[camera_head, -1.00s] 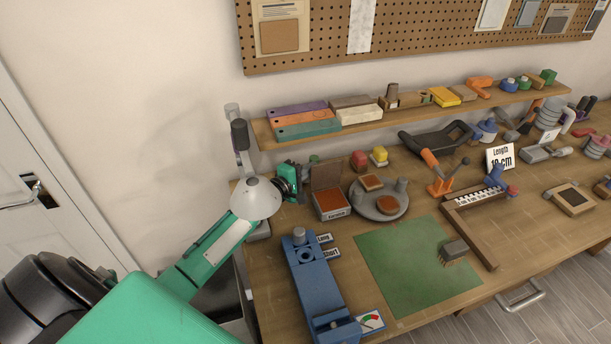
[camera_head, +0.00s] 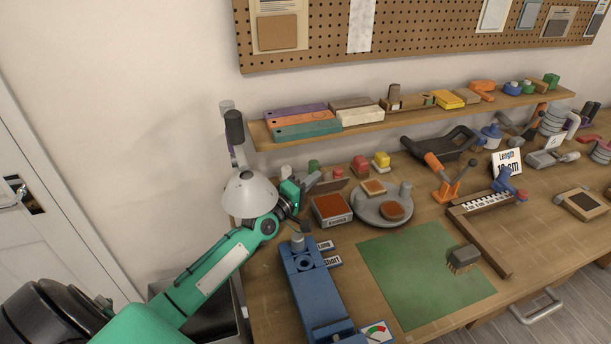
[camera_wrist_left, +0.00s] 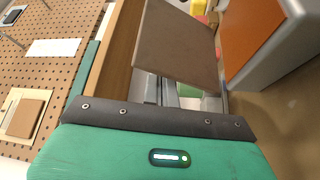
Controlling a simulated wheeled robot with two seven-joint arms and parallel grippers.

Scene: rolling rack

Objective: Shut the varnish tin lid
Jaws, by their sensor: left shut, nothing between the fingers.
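The varnish tin (camera_head: 333,218) is a square grey tin with a label on its front and an orange-brown top face. It stands at the left of the bench, and part of it shows in the left wrist view (camera_wrist_left: 288,48). Its brown lid (camera_head: 328,187) is open at the tin's back edge and looks like a narrow strip in the head view. In the left wrist view the lid (camera_wrist_left: 178,45) is a tilted brown panel hiding part of the fingers. My left gripper (camera_head: 312,181) is shut and empty, close behind the lid; contact is unclear. My right gripper is out of view.
A white lamp (camera_head: 250,195) stands close to my left arm. A round grey tray (camera_head: 372,212) is right of the tin, and a blue fixture (camera_head: 312,285) is in front. Red and yellow items and the shelf (camera_head: 375,130) are behind. The green mat (camera_head: 415,280) has free room.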

